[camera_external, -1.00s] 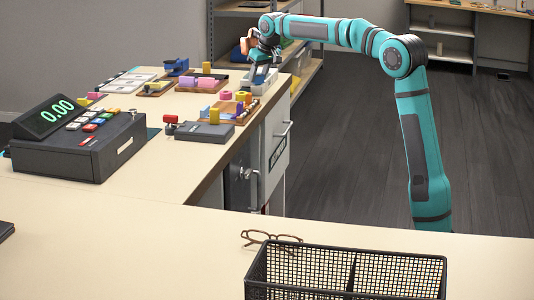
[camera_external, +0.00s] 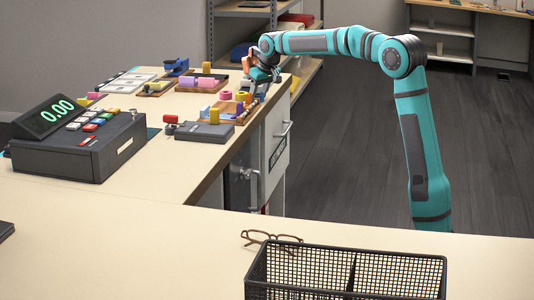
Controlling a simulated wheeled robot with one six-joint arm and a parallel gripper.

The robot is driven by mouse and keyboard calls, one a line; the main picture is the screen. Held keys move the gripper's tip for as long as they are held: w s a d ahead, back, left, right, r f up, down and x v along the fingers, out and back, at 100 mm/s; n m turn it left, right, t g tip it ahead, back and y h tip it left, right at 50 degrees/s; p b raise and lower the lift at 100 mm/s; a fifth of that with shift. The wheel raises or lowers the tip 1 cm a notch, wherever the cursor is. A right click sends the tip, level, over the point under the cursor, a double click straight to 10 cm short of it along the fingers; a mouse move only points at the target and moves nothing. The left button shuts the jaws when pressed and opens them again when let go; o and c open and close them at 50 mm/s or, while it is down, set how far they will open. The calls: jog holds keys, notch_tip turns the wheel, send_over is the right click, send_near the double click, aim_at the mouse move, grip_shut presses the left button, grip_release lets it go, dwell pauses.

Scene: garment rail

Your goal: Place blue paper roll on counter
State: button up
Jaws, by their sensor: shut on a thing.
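My gripper (camera_external: 259,79) is at the far right corner of the long counter (camera_external: 165,172), low over its edge beside the wooden trays. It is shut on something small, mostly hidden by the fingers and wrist. I cannot make out its shape or colour, so I cannot tell whether it is the blue paper roll. No blue roll shows clearly elsewhere. A small blue device (camera_external: 176,67) stands at the back of the counter.
A cash register (camera_external: 75,140) stands at the left. A dark card terminal (camera_external: 205,132) and a wooden tray with small coloured items (camera_external: 236,115) lie near the gripper. Glasses (camera_external: 270,237) and a black mesh basket (camera_external: 345,270) are in front. The middle of the counter is clear.

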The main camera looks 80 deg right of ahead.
jog(key=o, duration=1)
jog(key=shift+c, duration=0.2)
jog(key=v, duration=1.2)
jog(key=shift+r, duration=0.1)
